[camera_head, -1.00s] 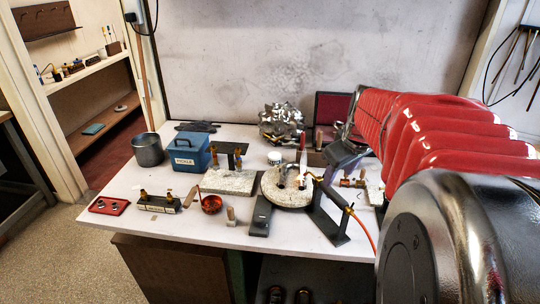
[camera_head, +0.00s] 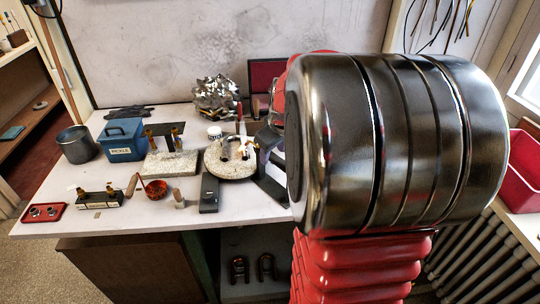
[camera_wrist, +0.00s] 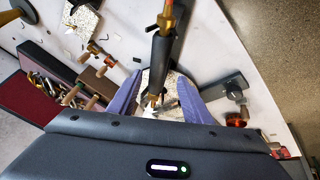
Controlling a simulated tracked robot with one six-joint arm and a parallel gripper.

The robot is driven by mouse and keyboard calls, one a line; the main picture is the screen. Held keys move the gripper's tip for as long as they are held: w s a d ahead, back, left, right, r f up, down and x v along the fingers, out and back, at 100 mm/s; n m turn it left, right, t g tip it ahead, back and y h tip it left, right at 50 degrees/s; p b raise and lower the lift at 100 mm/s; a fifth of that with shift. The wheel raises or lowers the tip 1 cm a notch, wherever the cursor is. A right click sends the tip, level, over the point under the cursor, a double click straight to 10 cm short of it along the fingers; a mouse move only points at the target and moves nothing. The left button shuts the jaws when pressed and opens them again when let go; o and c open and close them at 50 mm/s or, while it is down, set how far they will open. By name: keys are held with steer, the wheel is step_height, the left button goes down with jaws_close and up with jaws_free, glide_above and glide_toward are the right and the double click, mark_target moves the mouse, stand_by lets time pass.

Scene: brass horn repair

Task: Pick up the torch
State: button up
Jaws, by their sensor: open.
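The torch (camera_wrist: 163,50) shows in the wrist view as a dark cylinder with brass parts at both ends. Its brass nozzle points down the picture, over a pale round block. My gripper (camera_wrist: 158,78) is open, with a purple-blue finger on either side of the torch's nozzle end in the picture. I see no finger closed on it, and cannot tell the height gap. In the head view only the torch's brass tip (camera_head: 253,146) shows beside the round block (camera_head: 230,160); my arm hides the rest.
A blue pickle box (camera_head: 122,142), a grey pot (camera_head: 77,145), a pale slab (camera_head: 170,163) and a small red bowl (camera_head: 156,188) stand on the white bench. A red-lined case (camera_wrist: 62,58) with tools lies near my gripper.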

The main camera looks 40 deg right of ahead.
mark_target(273, 155)
steer(key=shift+d+x, duration=0.2)
steer(key=shift+x, duration=2.4)
steer(key=shift+c, duration=0.2)
steer(key=shift+r, duration=0.1)
steer(key=c, duration=1.1)
